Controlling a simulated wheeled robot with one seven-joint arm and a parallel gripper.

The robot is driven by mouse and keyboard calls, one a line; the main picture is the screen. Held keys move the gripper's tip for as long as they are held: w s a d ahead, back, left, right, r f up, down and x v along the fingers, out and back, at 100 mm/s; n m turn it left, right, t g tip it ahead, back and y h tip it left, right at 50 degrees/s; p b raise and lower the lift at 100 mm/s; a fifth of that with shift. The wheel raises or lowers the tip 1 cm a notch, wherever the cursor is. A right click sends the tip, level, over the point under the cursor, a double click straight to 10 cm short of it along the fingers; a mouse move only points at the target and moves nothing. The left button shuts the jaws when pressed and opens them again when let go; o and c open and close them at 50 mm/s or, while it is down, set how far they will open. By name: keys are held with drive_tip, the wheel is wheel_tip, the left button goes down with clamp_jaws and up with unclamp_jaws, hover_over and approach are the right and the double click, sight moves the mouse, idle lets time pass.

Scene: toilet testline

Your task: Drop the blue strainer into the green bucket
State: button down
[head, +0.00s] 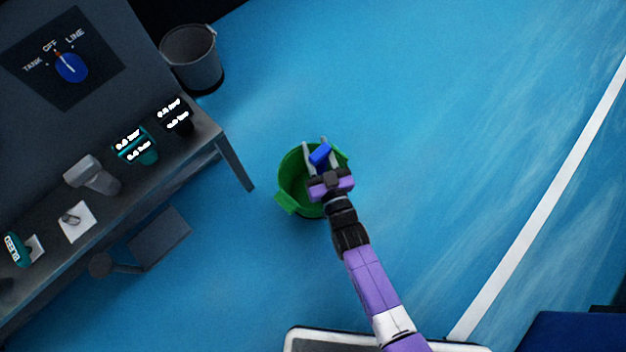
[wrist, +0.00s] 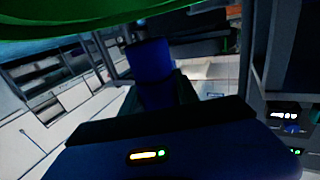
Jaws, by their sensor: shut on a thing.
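The green bucket (head: 292,185) stands on the blue floor in the middle of the head view. My gripper (head: 315,145) is over the bucket, its two pale fingers shut on the blue strainer (head: 320,155). From above, the strainer overlaps the bucket's opening, near its upper right side. Its height above the rim cannot be told. My wrist and gripper hide part of the bucket's right side. In the wrist view the strainer (wrist: 150,62) shows dark blue in the middle, and a green curved edge, likely the bucket (wrist: 60,22), crosses the top.
A grey bench (head: 228,158) with several bottle-like items and a dial panel (head: 68,62) stands at the left. A grey bin (head: 192,58) is at its upper end. Open blue floor surrounds the bucket, with a white line (head: 545,200) at the right.

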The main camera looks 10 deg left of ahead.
sight(322, 168)
wheel_tip(322, 168, down, 3)
drive_tip(key=shift+r+b, duration=0.15)
drive_tip(key=shift+b, duration=0.65)
drive_tip(key=c, duration=0.8)
unclamp_jaws()
drive_tip(key=shift+c, duration=0.2)
drive_tip(key=shift+s, duration=0.1)
drive_tip(key=p+v, duration=0.3)
drive_tip(key=v, duration=0.3)
drive_tip(key=shift+s+d, duration=0.25)
drive_tip(key=shift+s, duration=0.1)
drive_tip(key=shift+s+d, duration=0.15)
drive_tip(key=shift+s, duration=0.2)
